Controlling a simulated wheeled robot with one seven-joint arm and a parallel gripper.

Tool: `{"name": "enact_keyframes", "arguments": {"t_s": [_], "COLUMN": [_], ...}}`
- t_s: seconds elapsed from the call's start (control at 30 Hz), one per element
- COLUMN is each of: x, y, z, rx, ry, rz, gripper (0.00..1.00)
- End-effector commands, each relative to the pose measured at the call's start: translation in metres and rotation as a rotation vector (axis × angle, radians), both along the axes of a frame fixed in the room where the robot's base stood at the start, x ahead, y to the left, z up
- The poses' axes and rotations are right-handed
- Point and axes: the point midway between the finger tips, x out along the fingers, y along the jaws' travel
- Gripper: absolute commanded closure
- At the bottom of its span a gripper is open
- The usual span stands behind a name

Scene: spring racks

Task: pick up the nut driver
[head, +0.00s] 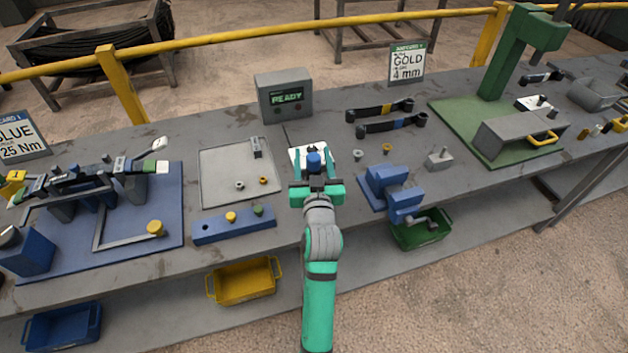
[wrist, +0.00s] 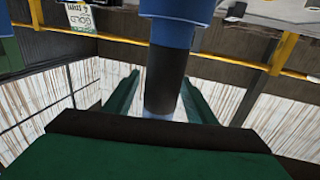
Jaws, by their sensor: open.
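A blue-topped upright tool, which looks like the nut driver (head: 314,160), is at my gripper (head: 313,170), in front of a white card on the bench. In the wrist view the nut driver (wrist: 166,75) shows as a thick cylinder with blue and black bands, cut off by the top edge. It stands between the two green fingers of my gripper (wrist: 160,90). The fingers are spread, with a gap visible beside the cylinder. The driver's lower part is hidden by my gripper in the head view.
A grey box reading READY (head: 285,97) stands behind. A grey tray (head: 215,187) and blue block (head: 235,226) lie left. Two dark wrenches (head: 385,118), small nuts and a blue vise (head: 390,185) are right. A yellow rail (head: 250,35) runs behind the bench.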

Motion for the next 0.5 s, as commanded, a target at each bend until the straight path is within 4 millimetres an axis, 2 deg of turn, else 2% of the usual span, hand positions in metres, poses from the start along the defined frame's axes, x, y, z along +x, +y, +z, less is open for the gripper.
{"name": "enact_keyframes", "arguments": {"t_s": [0.23, 0.43, 0.5], "x": [0.0013, 0.0012, 0.0011], "y": [0.0003, 0.0001, 0.0001], "z": [-0.0001, -0.0002, 0.0020], "rx": [0.000, 0.000, 0.000], "ry": [0.000, 0.000, -0.004], "rz": [0.000, 0.000, 0.000], "gripper": [0.49, 0.97, 1.00]}}
